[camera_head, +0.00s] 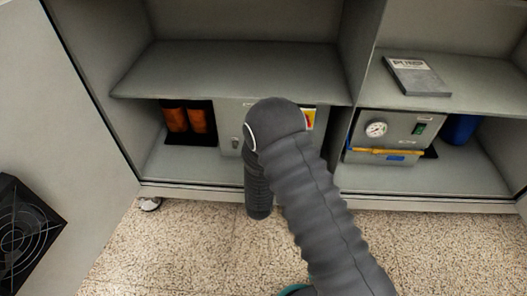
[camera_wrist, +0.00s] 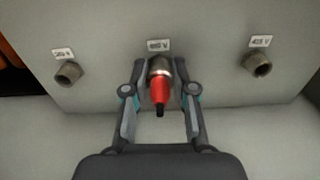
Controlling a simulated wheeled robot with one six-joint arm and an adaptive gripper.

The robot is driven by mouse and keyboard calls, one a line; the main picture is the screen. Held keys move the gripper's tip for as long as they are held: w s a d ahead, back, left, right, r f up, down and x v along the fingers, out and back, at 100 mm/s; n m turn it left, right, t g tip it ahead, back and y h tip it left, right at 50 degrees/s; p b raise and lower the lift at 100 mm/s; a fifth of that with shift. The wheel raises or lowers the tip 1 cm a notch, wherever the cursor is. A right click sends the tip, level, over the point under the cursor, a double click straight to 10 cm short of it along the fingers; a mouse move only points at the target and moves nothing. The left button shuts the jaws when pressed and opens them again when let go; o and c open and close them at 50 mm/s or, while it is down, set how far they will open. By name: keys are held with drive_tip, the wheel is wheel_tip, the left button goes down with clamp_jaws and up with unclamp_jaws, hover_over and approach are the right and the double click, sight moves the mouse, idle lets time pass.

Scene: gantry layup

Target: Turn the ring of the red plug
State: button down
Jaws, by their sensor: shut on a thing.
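The red plug (camera_wrist: 161,92) has a black tail end and sits in the middle socket of a grey panel in the wrist view. Its metal ring (camera_wrist: 160,66) is at the panel, just beyond the red body. My gripper (camera_wrist: 160,70) reaches in from below, with one fingertip on each side of the ring, shut on it. In the head view my dark ribbed arm covers the gripper and plug, in front of the grey box (camera_head: 229,117) on the lower shelf.
Metal sockets stand on the panel to the left (camera_wrist: 68,74) and right (camera_wrist: 257,65), under small labels. In the head view, orange-brown items (camera_head: 187,119) stand left of the box. A gauge unit (camera_head: 392,137) stands in the right compartment, under a shelf with a book (camera_head: 417,76).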

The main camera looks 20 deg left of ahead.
drive_tip(key=n, duration=1)
drive_tip(key=shift+n, duration=0.4)
drive_tip(key=n, duration=0.5)
drive_tip(key=shift+p, duration=0.4)
drive_tip(key=n+p, duration=0.1)
drive_tip(key=n, duration=0.5)
drive_tip(key=shift+n, duration=0.3)
drive_tip(key=c, duration=0.9)
unclamp_jaws()
drive_tip(key=shift+s, duration=0.15)
drive_tip(key=v, duration=1.1)
drive_tip(key=shift+s, duration=0.35)
